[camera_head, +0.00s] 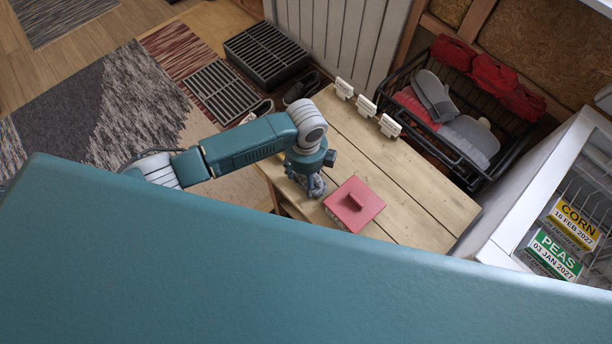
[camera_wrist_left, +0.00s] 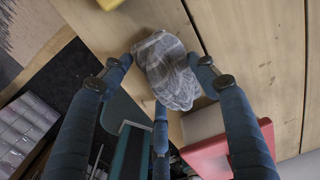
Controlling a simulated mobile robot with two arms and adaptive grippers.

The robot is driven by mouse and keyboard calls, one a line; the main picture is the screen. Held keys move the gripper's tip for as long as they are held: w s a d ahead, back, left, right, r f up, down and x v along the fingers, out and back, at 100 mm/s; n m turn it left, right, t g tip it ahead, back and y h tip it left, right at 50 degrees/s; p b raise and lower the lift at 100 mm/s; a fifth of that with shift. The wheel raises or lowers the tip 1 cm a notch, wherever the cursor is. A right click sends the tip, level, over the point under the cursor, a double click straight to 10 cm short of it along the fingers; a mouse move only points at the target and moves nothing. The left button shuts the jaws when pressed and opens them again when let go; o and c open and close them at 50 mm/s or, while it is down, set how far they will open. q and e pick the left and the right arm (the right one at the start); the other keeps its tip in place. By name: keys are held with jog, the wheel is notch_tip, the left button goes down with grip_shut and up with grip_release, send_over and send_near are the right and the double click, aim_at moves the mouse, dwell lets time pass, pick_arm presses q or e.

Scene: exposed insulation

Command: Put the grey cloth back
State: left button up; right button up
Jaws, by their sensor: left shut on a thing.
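The grey cloth (camera_wrist_left: 168,68) is a crumpled grey bundle between the fingers of my left gripper (camera_wrist_left: 165,80) in the left wrist view. The fingers are shut around it, above the wooden table (camera_wrist_left: 250,50). In the head view my left gripper (camera_head: 312,186) is over the near left part of the table (camera_head: 420,190), just left of a red-lidded box (camera_head: 367,205). The cloth is hard to tell from the fingers there. Whether it touches the table I cannot tell. My right gripper is not in view.
White clips (camera_head: 367,106) line the table's far edge. A black wire basket (camera_head: 436,150) behind holds red and grey mitts or cloths. A white freezer basket unit (camera_head: 540,185) with labelled boxes stands right. The table's middle and right are clear. Black crates (camera_head: 264,52) sit on the floor.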

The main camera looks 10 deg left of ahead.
pick_arm(q)
jog(key=shift+f, duration=0.15)
jog(key=o, duration=1)
notch_tip(320, 180, up, 12)
jog(key=shift+r, duration=0.2)
